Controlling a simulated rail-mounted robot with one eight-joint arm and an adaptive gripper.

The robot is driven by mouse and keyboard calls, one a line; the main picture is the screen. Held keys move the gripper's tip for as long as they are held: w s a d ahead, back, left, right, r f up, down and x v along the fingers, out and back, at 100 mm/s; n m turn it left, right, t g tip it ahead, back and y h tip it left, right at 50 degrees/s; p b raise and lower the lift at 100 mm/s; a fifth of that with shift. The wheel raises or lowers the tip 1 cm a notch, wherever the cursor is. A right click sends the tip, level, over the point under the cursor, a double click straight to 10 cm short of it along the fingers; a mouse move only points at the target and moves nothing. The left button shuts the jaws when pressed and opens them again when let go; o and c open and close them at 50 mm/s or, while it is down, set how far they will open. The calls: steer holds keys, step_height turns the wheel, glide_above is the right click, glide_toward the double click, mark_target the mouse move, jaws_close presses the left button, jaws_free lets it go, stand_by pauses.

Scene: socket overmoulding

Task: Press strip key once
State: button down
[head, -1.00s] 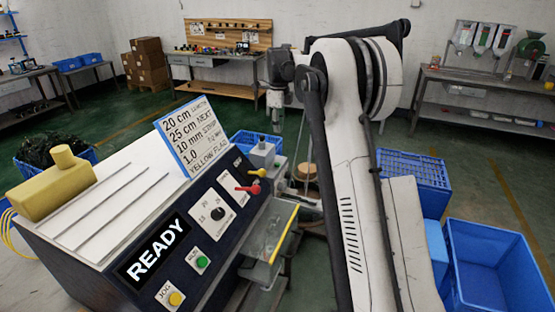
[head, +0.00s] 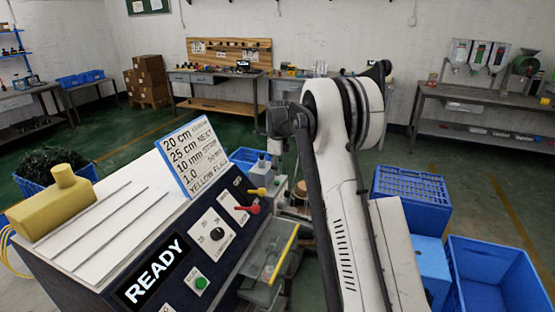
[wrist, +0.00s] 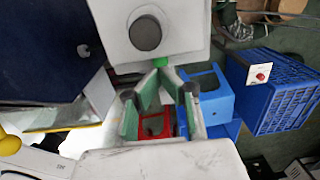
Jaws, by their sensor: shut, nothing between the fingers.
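The machine (head: 205,270) at the left of the head view has a dark sloped panel. It carries a READY display (head: 153,270), a green button (head: 201,283), a black dial (head: 217,234), and yellow (head: 256,191) and red (head: 247,209) levers. I cannot make out which control is the strip key. My gripper (wrist: 160,66) is shut and empty in the wrist view, its green-padded fingers meeting at the tips. Contact cannot be told.
A settings card (head: 192,160) stands on the machine. A yellow-edged tray (head: 270,250) juts from its right side. A white plate with a red button (wrist: 261,73) is by a blue crate (wrist: 290,95). Blue bins (head: 495,275) stand at right; green floor lies behind.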

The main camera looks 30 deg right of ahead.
mark_target(277, 182)
steer(key=shift+f, duration=1.7)
steer(key=shift+f+b, duration=0.8)
steer(key=shift+f, duration=0.1)
steer(key=shift+r, duration=0.1)
step_height(277, 182, up, 14)
steer(key=shift+s+p, duration=0.25)
steer(key=shift+p, duration=0.15)
